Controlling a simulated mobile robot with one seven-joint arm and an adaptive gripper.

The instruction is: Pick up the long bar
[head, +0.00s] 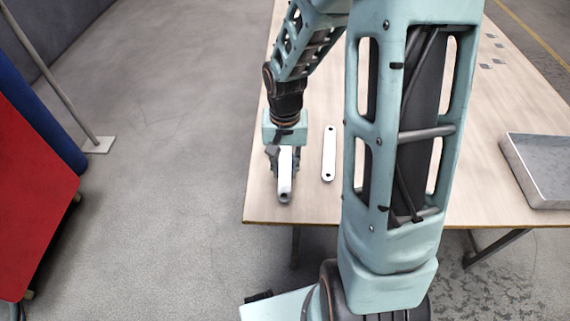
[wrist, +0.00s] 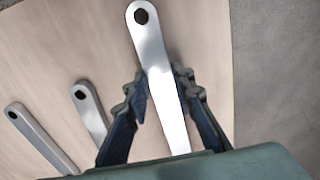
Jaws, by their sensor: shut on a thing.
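A long, pale metal bar (wrist: 153,45) with a rounded end and a dark hole runs between the fingers of my gripper (wrist: 159,82) in the wrist view. The gripper is shut on it. In the head view my gripper (head: 285,160) points down near the table's left front corner, with the bar (head: 285,187) reaching toward the front edge. Its rear part is hidden by the gripper. Whether it touches the table is unclear.
Another bar (head: 329,153) lies to the right on the wooden table (head: 310,205). The wrist view shows two separate bars, one nearer (wrist: 90,108) and one farther left (wrist: 40,138). A grey tray (head: 540,170) stands at the right. Small metal pieces (head: 498,61) lie farther back.

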